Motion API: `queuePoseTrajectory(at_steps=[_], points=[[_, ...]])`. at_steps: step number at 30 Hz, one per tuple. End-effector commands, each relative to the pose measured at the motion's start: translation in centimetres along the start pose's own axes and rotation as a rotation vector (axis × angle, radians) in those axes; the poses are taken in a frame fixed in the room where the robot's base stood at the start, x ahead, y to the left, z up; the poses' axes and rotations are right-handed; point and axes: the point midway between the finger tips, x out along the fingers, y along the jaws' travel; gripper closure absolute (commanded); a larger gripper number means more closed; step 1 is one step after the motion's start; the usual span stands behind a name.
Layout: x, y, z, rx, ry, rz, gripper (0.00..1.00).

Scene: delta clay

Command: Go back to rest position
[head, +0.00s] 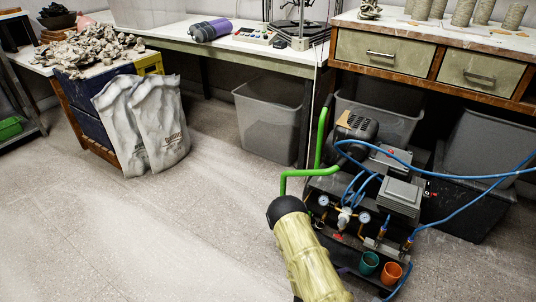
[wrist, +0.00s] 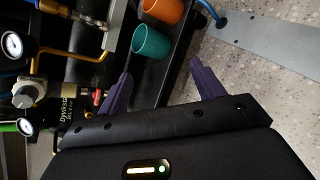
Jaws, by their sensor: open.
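My gripper (wrist: 162,70) shows in the wrist view with its two purple fingers spread apart and no object held between them. A teal cup (wrist: 151,42) and an orange cup (wrist: 162,12) are just beyond the fingertips in that view. In the head view, the teal cup (head: 369,263) and orange cup (head: 391,272) are side by side at the front of a compressor unit. My arm hides most of the area around the gripper in the head view.
The compressor unit (head: 402,196) has gauges (wrist: 24,93), a green pipe (head: 296,173) and loose blue hoses (head: 450,172). Grey bins (head: 268,122) stand under the benches. White sacks (head: 140,125) lean at left. The floor (head: 150,235) at left front is clear.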

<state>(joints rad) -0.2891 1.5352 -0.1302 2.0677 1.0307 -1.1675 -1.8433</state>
Motion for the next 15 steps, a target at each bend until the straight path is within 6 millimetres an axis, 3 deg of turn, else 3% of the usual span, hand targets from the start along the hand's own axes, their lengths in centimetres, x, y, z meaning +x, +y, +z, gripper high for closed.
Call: queuePoseTrajectory(at_steps=[1,8,15], points=[[-0.7,2.0,0.3,0.080,0.036,-0.027,0.33],[-4.2,8.4,0.4,0.410,0.210,-0.179,0.33],[-9.3,14.7,2.0,0.698,0.361,-0.353,0.33]])
